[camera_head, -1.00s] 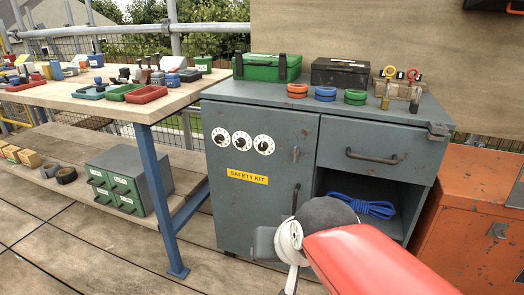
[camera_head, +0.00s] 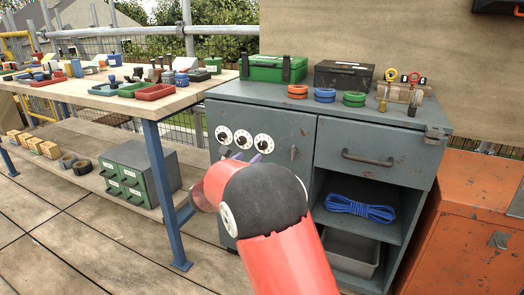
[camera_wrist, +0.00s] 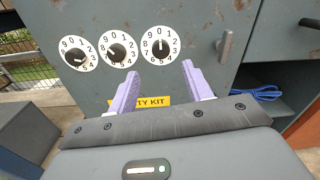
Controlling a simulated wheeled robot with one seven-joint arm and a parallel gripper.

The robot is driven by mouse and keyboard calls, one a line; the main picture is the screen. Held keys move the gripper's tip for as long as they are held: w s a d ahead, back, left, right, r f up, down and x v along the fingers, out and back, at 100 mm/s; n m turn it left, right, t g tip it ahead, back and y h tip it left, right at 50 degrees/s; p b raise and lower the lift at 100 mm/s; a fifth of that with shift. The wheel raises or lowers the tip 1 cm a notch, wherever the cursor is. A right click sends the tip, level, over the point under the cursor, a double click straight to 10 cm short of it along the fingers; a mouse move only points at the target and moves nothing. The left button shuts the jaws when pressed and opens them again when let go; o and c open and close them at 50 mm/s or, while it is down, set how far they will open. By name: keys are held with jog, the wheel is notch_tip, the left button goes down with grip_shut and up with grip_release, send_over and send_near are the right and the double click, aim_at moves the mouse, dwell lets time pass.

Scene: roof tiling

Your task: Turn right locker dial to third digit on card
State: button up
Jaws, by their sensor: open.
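The right locker dial (camera_wrist: 161,43) is a white numbered disc with a dark knob on the grey locker door. It also shows in the head view (camera_head: 263,143). Its pointer seems to be near 0, but is too small to be sure. The middle dial (camera_wrist: 117,53) and left dial (camera_wrist: 76,53) sit beside it. My gripper (camera_wrist: 161,69) is open and empty, its two purple fingers apart, just below the right dial in the picture. In the head view my gripper (camera_head: 247,157) is partly hidden by my wrist. I cannot make out a card with digits.
A yellow safety kit label (camera_wrist: 154,100) is partly behind my left finger. A door handle (camera_wrist: 225,45) stands right of the dials. An open shelf with blue rope (camera_head: 360,208) is right of the door. The workbench (camera_head: 150,105) and its blue leg are at left.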

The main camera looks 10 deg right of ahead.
aim_at(261, 146)
jog(key=p+x, duration=0.1)
jog(key=x, duration=0.6)
jog(key=shift+w+d, duration=0.25)
jog(key=shift+w, duration=0.05)
jog(key=shift+c, duration=0.4)
jog(key=c, duration=0.9)
